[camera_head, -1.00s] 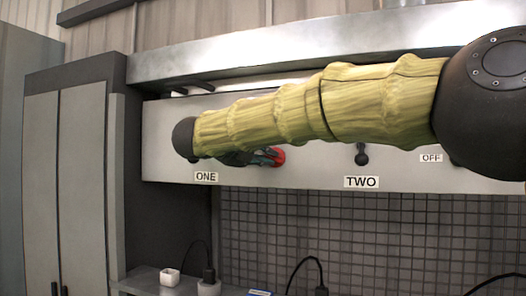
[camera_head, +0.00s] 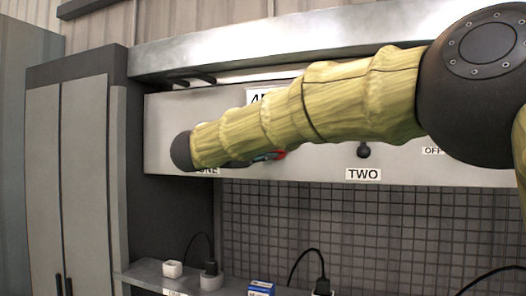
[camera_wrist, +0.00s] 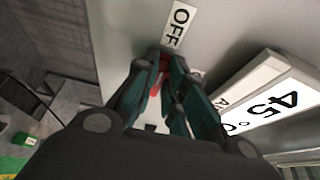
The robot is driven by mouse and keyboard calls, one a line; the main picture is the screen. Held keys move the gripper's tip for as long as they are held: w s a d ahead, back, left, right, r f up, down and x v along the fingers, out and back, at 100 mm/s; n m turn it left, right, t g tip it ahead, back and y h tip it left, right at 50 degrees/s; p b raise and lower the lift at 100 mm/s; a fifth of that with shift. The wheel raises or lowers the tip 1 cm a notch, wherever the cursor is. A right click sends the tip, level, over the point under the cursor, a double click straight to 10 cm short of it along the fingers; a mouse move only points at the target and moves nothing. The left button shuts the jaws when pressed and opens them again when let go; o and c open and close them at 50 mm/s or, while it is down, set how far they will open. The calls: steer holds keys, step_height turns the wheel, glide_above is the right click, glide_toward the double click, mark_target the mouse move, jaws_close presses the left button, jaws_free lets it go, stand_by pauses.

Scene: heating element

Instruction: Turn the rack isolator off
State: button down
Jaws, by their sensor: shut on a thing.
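A red handle (camera_head: 281,154) is on the pale wall panel (camera_head: 160,110), mostly hidden behind my arm in the head view. In the wrist view the red part (camera_wrist: 156,82) shows between the teal fingers of my gripper (camera_wrist: 163,54), which are closed together on it. A white OFF label (camera_wrist: 180,25) is on the panel just beyond the fingertips. In the head view my gripper (camera_head: 262,157) is only partly visible below my forearm. The handle's full shape and exact angle are hidden.
A TWO label (camera_head: 363,174) sits under a dark knob (camera_head: 363,150), with another OFF label (camera_head: 432,151) to its right. A white sign reading 45° (camera_wrist: 283,100) is beside my gripper in the wrist view. A shelf (camera_head: 145,277) with sockets and cables lies below.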

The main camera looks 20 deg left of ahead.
steer(key=c, duration=1.5)
jaws_free()
steer(key=shift+w+d, duration=0.1)
steer(key=v, duration=1.2)
steer(key=shift+f, duration=0.1)
